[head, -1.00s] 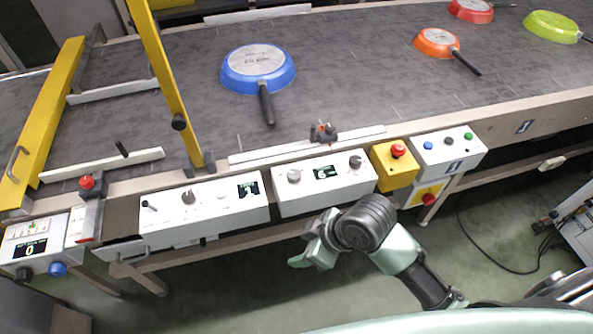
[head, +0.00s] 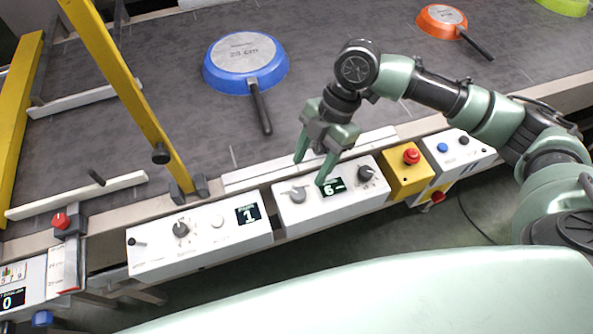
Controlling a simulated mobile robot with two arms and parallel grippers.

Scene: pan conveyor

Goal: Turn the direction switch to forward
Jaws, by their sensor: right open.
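My left gripper is out of view.
A second white box (head: 200,240) with a lever, knob and display reading 1 stands to the left. A yellow box (head: 407,175) with a red emergency button (head: 411,156) is to the right. Upside-down blue (head: 245,65) and orange (head: 441,20) pans lie on the belt (head: 330,30).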

